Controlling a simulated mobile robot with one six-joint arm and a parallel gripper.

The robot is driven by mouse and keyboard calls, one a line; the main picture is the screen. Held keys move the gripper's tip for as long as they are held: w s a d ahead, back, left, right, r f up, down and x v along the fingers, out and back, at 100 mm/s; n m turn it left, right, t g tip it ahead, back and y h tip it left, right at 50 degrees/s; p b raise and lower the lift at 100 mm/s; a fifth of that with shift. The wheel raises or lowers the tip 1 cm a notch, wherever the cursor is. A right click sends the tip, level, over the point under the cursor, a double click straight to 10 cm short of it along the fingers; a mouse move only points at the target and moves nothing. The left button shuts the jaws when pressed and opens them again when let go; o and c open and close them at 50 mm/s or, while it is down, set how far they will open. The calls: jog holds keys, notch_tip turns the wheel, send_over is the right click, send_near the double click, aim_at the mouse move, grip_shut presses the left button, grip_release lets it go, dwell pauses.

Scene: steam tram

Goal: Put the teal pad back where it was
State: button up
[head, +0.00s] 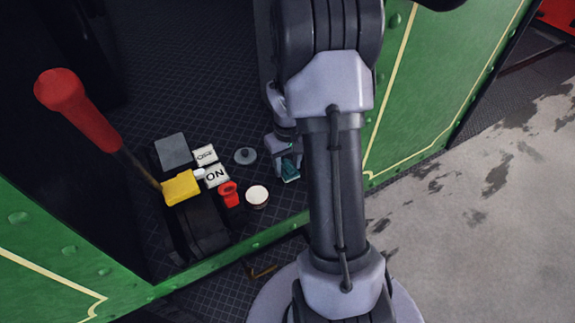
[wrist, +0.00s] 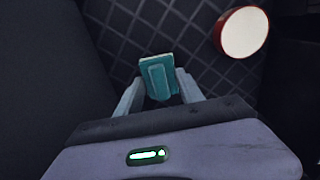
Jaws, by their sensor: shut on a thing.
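The teal pad (wrist: 158,77) is held between the two fingers of my gripper (wrist: 157,98) in the wrist view. It has a raised block on the side facing the camera. In the head view the pad (head: 290,171) shows partly, below my gripper (head: 287,160), over the dark tread floor to the right of the round white-topped tin. My arm hides part of the gripper there. I cannot tell whether the pad touches the floor.
A red-rimmed tin (head: 257,196), a grey knobbed disc (head: 245,156), a red part (head: 229,194), an ON plate (head: 216,175) and another plate (head: 205,155) lie left. A red-handled lever (head: 80,108) rises beside a yellow block (head: 182,187). Green riveted panels (head: 425,90) flank the floor.

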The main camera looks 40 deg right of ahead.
aim_at(287, 164)
jog(key=o, duration=1.2)
jog(key=shift+f, duration=0.1)
notch_tip(287, 164, up, 12)
jog(key=p, duration=0.5)
jog(key=a+r+t, duration=0.2)
jog(key=a+r, duration=0.8)
jog(key=a, duration=0.1)
jog(key=s+a+r+t+y, duration=0.1)
jog(key=s+a+r+t, duration=0.1)
jog(key=s+a, duration=0.4)
jog(key=s+a+r+m+t+y, duration=0.1)
jog(key=s+a+r, duration=0.3)
jog(key=a, duration=0.6)
jog(key=shift+s+a+r+m+t, duration=0.15)
jog(key=shift+s+r+m+t, duration=0.2)
jog(key=shift+s, duration=0.9)
